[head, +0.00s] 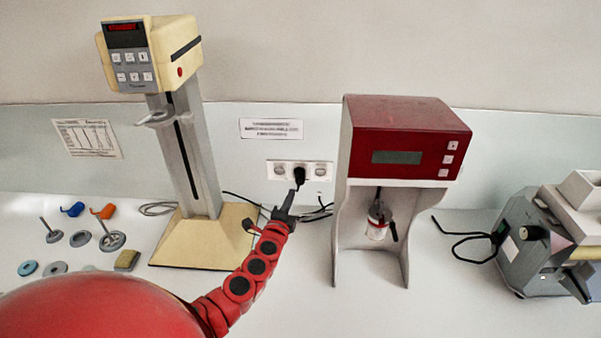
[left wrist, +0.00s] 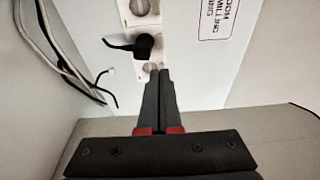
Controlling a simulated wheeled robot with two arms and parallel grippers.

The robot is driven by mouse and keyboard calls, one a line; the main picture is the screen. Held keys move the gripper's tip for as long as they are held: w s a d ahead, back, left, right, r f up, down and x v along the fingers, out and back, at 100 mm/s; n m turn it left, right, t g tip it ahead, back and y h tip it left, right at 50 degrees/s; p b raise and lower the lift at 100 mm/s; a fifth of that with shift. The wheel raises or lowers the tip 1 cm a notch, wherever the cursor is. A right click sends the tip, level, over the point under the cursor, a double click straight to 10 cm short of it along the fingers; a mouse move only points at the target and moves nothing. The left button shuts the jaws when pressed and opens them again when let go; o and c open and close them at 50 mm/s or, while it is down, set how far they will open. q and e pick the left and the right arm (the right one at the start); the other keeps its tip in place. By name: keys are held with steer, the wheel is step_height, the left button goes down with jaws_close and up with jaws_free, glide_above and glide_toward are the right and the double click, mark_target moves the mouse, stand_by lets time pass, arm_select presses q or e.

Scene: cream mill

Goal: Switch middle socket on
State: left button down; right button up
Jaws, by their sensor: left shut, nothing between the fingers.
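A white socket strip (head: 309,164) is fixed to the wall between the two machines. A black plug (head: 300,175) sits in its middle socket. A socket shows at each side, left (head: 280,170) and right (head: 320,171). My left gripper (head: 296,190) reaches up to the strip, its fingertips just below the plug. No switch is clear. My right gripper is not in view.
A cream mixer on a stand (head: 184,130) is left of the socket, a red and white machine (head: 405,130) right. Cables (left wrist: 65,50) lie near the strip. Small parts (head: 112,240) lie at left, a grey machine (head: 535,250) at far right.

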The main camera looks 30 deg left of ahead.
arm_select(q)
glide_toward(303, 166)
steer(key=shift+b+x, duration=1.4)
steer(key=shift+x, duration=1.8)
steer(key=shift+w+a, duration=0.1)
steer(key=shift+w, duration=0.15)
